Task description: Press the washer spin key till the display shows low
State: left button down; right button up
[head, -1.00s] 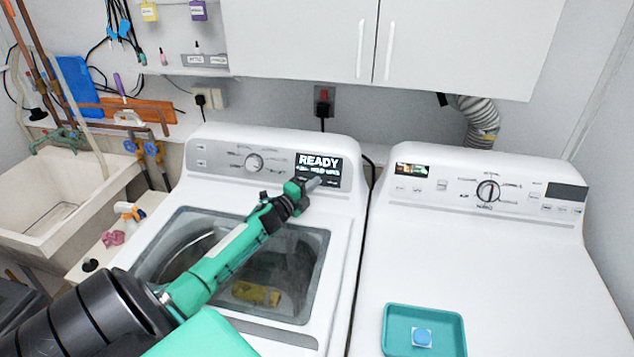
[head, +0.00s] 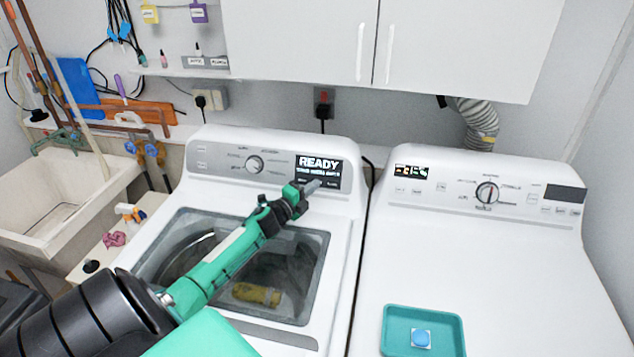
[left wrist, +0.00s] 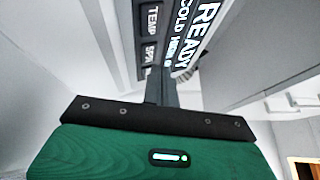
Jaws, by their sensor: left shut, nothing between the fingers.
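The white washer (head: 345,235) stands in the middle of the head view. Its black display (head: 319,166) reads READY, with a smaller line beneath it. My right gripper is not seen.
A round knob (head: 254,164) is left of the display. A dryer (head: 500,270) stands at the right with a teal tray (head: 387,335) on top. White cabinets (head: 300,40) hang above. A sink (head: 60,210) is at the left.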

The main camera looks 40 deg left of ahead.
pick_arm(q)
jog(key=s+p, duration=0.1)
jog(key=s+d+r+p, duration=0.1)
jog(key=s+d+p, duration=0.1)
jog(key=s, duration=0.1)
jog(key=shift+d+r, duration=0.15)
jog(key=shift+r, duration=0.15)
dwell(1.0)
